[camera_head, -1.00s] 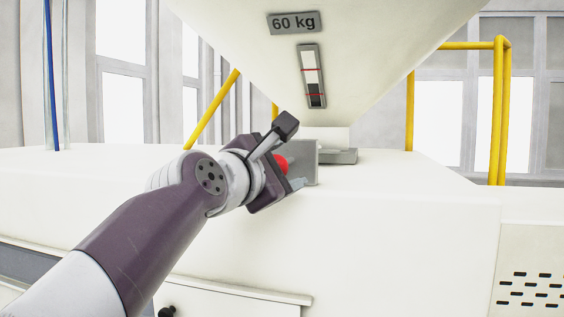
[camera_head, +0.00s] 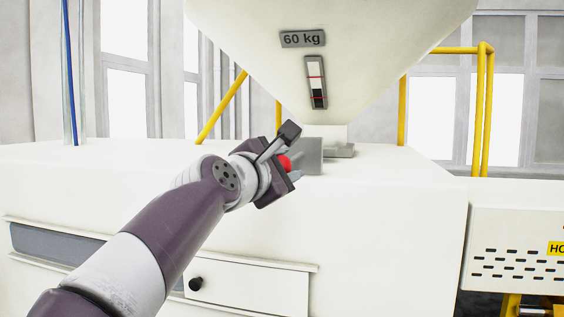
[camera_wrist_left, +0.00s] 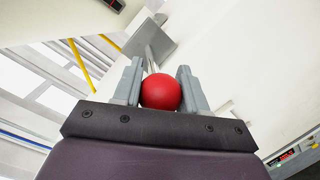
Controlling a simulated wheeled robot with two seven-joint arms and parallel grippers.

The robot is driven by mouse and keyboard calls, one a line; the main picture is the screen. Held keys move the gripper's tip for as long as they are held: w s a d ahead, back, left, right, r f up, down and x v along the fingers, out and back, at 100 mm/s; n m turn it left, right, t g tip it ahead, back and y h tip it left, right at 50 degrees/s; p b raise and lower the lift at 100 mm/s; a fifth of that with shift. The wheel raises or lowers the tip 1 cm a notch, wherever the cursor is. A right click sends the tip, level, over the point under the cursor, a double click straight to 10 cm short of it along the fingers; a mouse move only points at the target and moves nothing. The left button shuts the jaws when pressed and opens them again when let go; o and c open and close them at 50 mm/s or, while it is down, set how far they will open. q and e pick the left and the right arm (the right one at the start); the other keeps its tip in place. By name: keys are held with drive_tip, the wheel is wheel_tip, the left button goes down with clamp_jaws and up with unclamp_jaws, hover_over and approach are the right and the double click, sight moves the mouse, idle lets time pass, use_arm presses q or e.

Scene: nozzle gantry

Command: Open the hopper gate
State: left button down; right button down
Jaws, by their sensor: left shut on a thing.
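The white hopper (camera_head: 380,40) tapers down onto the white machine body, with a "60 kg" plate on its face. Under its outlet is a grey metal gate plate (camera_head: 309,157). It also shows in the left wrist view (camera_wrist_left: 150,38). A red ball knob (camera_head: 285,163) sits at the gate's near end. My left gripper (camera_head: 291,166) is shut on this knob, which shows between the two grey fingers in the left wrist view (camera_wrist_left: 161,92). A thin rod runs from the knob toward the plate. My right gripper is in neither view.
A level window (camera_head: 316,82) with red marks is on the hopper face. Yellow rails (camera_head: 402,110) stand behind the machine. The machine's top (camera_head: 400,165) is clear right of the gate. A flap with a black knob (camera_head: 195,284) is on its front.

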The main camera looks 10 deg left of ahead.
use_arm(q)
drive_tip(key=shift+w, duration=0.25)
drive_tip(key=c, duration=0.6)
unclamp_jaws()
drive_tip(key=shift+s+r, duration=0.1)
drive_tip(key=shift+s+d, duration=0.1)
drive_tip(key=shift+d, duration=0.05)
drive_tip(key=shift+s+b, duration=0.3)
drive_tip(key=shift+b, duration=0.05)
drive_tip(key=b+v, duration=0.4)
drive_tip(key=v, duration=0.8)
